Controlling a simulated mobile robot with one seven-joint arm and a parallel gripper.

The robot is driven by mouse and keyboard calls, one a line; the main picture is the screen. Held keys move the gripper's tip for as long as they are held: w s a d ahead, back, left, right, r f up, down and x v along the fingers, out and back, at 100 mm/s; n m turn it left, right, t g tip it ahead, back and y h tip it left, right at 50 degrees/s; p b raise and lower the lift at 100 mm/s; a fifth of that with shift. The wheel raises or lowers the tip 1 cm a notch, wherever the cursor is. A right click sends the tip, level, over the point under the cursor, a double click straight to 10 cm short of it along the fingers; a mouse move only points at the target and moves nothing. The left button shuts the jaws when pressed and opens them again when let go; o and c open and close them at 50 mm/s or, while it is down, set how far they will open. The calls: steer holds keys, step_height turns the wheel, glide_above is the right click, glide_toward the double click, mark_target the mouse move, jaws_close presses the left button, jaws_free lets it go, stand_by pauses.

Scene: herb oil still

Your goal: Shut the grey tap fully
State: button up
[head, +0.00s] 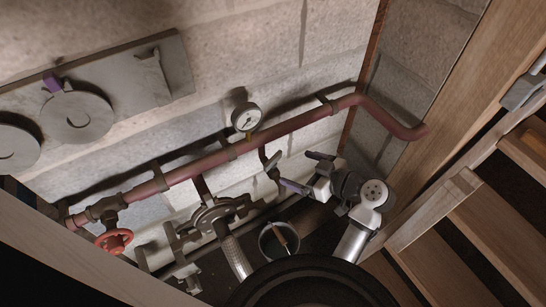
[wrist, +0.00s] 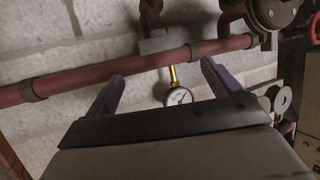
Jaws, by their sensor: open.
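A grey lever-like handle (head: 272,160), which looks like the grey tap, hangs on a short dark stub below the red pipe (head: 192,168) in the head view. My gripper (head: 295,168) is open and empty just right of this handle, with no clear contact. In the wrist view my gripper (wrist: 162,72) has its two fingers spread, with the pipe (wrist: 130,67) crossing beyond them. A dark stub (wrist: 150,14) leaves the pipe at the top there. I cannot tell whether a grey block beside it is the tap, or how far the tap is turned.
A dial gauge (head: 246,117) sits above the pipe; it also shows in the wrist view (wrist: 179,97). A red handwheel (head: 114,240) and a flanged valve (head: 213,216) stand to the left. An open pot (head: 265,241) stands below. Wooden slats (head: 490,220) lie at the right.

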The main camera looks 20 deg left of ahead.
mark_target(274, 160)
steer(key=p+x, duration=0.2)
steer(key=x, duration=0.8)
steer(key=shift+w+a, duration=0.1)
steer(key=shift+a, duration=0.15)
steer(key=c, duration=1)
steer(key=shift+o, duration=0.2)
steer(key=shift+f+m+t+h+b, duration=0.2)
steer(key=shift+m+t+h+b, duration=0.2)
steer(key=shift+m+t, duration=0.5)
steer(key=m+t+h, duration=0.1)
steer(key=m+t, duration=0.1)
steer(key=t, duration=0.1)
steer(key=shift+r+m+h, duration=0.15)
steer(key=shift+m+h, duration=0.15)
steer(key=shift+m, duration=0.1)
steer(key=o, duration=1)
steer(key=shift+c, duration=0.2)
